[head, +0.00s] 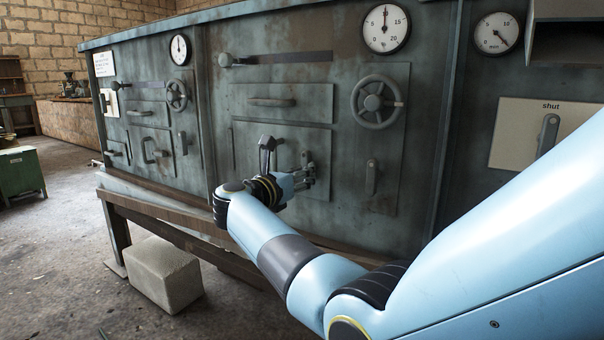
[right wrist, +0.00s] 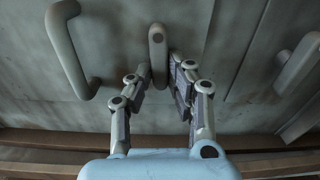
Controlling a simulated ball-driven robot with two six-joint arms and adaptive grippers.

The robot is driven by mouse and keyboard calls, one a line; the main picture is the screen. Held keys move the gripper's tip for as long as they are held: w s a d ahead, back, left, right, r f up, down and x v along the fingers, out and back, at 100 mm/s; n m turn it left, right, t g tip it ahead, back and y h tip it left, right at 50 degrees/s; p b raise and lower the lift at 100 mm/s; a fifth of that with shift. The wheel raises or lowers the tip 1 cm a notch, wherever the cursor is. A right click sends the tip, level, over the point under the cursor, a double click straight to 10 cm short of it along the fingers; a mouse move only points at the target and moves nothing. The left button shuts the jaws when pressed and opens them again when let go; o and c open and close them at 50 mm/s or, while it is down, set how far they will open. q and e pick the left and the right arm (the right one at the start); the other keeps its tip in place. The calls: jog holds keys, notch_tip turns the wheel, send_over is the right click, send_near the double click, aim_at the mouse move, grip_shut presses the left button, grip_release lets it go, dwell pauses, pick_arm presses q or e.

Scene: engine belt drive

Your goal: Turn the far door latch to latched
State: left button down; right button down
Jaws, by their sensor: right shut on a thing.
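My right gripper (head: 306,176) is at the lower door panel (head: 250,135) of the middle cabinet section. In the right wrist view its fingers (right wrist: 160,82) are closed around the lower part of a small grey upright latch (right wrist: 157,42). The latch stands roughly vertical, and its lower end is hidden between the fingers. In the head view the latch (head: 305,157) shows just above the fingertips. A bent door handle (right wrist: 70,55) is left of the latch, apart from the gripper. The section farther left has a similar door handle (head: 150,152) and a vertical lever (head: 183,143). My left gripper is out of view.
A handwheel (head: 375,102) and a vertical lever (head: 371,178) are right of the gripper. A wooden rail (head: 160,210) runs along the cabinet's lower front. A concrete block (head: 165,275) sits on the floor below. The floor at left is mostly free.

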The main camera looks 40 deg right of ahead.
jog(key=n+p, duration=0.2)
jog(key=n, duration=0.2)
jog(key=n+p, duration=0.2)
jog(key=n, duration=0.3)
jog(key=s+r+n+p, duration=0.1)
jog(key=n+p, duration=0.1)
jog(key=n, duration=0.2)
jog(key=shift+d+r+n, duration=0.1)
jog(key=shift+d+n, duration=0.1)
jog(key=shift+n, duration=0.2)
jog(key=shift+n+p, duration=0.35)
jog(key=shift+n, duration=0.05)
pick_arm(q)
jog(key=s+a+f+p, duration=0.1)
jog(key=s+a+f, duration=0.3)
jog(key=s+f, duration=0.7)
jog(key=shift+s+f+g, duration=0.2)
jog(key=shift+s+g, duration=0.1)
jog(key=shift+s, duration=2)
pick_arm(e)
jog(key=shift+r+n, duration=0.1)
jog(key=shift+n, duration=1)
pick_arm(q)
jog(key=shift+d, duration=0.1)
pick_arm(e)
jog(key=c, duration=1.3)
grip_release()
jog(key=shift+o, duration=0.2)
